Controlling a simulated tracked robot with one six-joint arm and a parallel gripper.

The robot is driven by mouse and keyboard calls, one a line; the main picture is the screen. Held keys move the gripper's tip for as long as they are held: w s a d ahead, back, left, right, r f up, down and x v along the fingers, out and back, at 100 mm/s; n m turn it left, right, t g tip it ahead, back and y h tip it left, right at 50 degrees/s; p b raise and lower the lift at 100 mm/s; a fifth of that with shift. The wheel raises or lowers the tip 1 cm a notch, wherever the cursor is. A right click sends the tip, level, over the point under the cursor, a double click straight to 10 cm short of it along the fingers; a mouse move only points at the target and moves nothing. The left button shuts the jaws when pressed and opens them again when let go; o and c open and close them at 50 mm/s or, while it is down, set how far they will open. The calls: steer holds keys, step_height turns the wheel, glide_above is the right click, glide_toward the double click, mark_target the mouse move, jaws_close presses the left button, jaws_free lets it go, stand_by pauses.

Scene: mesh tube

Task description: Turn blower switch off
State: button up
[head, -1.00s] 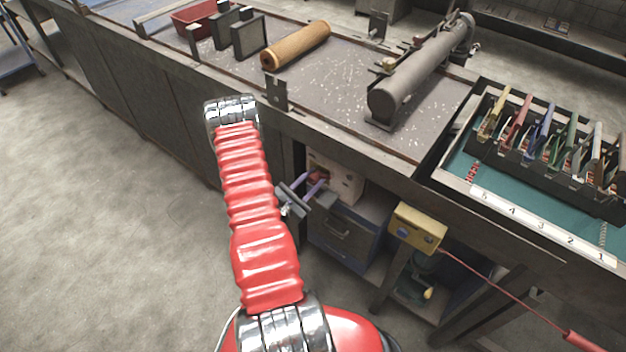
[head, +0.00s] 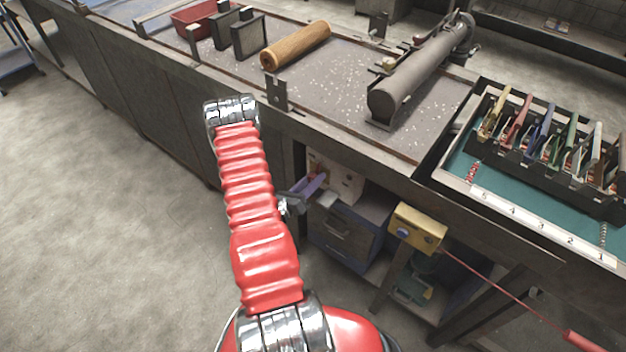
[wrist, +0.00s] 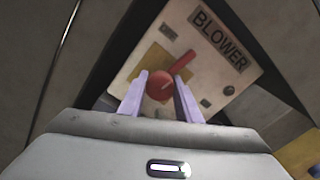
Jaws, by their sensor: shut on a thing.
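The blower switch is a round red knob with a lever (wrist: 160,84) on a pale panel (wrist: 244,82) in the wrist view. The panel carries a dark label reading BLOWER (wrist: 219,40). The lever points up and to the right in that view. My gripper (wrist: 163,80) has its two purple fingers on either side of the knob and is shut on it. In the head view my gripper (head: 314,183) reaches to the panel (head: 346,186) under the bench edge. My red-sleeved arm hides part of the hand there, and the knob is mostly covered.
The bench edge (head: 340,146) overhangs the panel. A blue drawer cabinet (head: 343,235) stands below it, and a yellow box with a red cable (head: 418,226) is to the right. The floor at left is clear.

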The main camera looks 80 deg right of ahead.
steer(key=shift+f+n, duration=0.1)
steer(key=shift+n, duration=0.7)
steer(key=shift+w, duration=0.1)
steer(key=o, duration=1.1)
steer(key=shift+c, duration=0.2)
steer(key=shift+a, duration=0.15)
steer(key=v, duration=1.3)
steer(key=shift+w+a, duration=0.15)
steer(key=shift+a, duration=0.05)
